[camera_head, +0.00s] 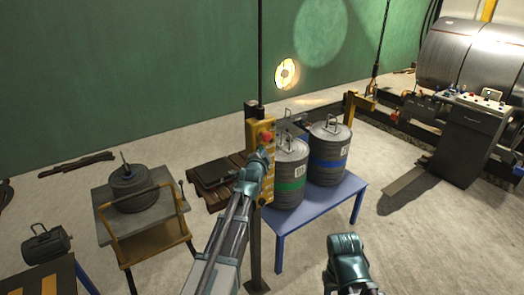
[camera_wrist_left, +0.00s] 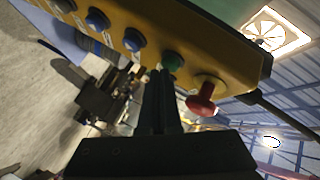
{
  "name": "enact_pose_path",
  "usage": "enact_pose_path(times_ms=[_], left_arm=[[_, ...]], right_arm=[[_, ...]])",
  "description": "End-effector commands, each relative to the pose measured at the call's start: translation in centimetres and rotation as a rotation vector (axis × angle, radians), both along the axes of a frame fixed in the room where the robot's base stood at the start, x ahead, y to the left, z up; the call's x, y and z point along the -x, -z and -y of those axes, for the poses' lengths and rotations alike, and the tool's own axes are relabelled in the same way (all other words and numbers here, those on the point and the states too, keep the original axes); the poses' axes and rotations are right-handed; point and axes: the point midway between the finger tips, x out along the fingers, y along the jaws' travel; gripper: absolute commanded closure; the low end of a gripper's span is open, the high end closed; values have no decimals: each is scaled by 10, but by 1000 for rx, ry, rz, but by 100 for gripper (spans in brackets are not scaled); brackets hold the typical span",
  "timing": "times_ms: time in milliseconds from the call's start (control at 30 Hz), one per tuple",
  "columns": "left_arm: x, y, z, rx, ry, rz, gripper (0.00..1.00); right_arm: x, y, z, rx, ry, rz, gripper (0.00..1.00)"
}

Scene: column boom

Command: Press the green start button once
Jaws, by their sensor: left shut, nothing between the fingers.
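A yellow control box (camera_head: 262,135) hangs on a dark post, with a red mushroom button (camera_head: 267,136) near its top. In the left wrist view the green button (camera_wrist_left: 173,61) sits between the red mushroom button (camera_wrist_left: 203,98) and a row of blue buttons (camera_wrist_left: 134,40). My left gripper (camera_head: 263,154) is at the front of the box. Its shut, empty fingers (camera_wrist_left: 160,74) reach to the lower left edge of the green button in the wrist view. I cannot tell whether they touch it.
A blue table (camera_head: 318,203) with a green-banded drum (camera_head: 290,180) and a blue-banded drum (camera_head: 328,155) stands just behind the post. A cart (camera_head: 155,225) with a grey weight is at left. A dark console (camera_head: 465,145) stands at right.

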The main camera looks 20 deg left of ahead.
Motion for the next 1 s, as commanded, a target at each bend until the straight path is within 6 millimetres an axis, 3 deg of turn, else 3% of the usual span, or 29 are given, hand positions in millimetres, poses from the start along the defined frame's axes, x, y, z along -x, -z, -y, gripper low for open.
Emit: enact_pose_path(times_ms=[633, 1000], left_arm=[[-3, 0, -4, 0, 0, 0, 100], [7, 0, 9, 0, 1, 0, 100]], right_arm=[[0, 0, 0, 0, 0, 0, 50], [0, 0, 0, 0, 0, 0, 50]])
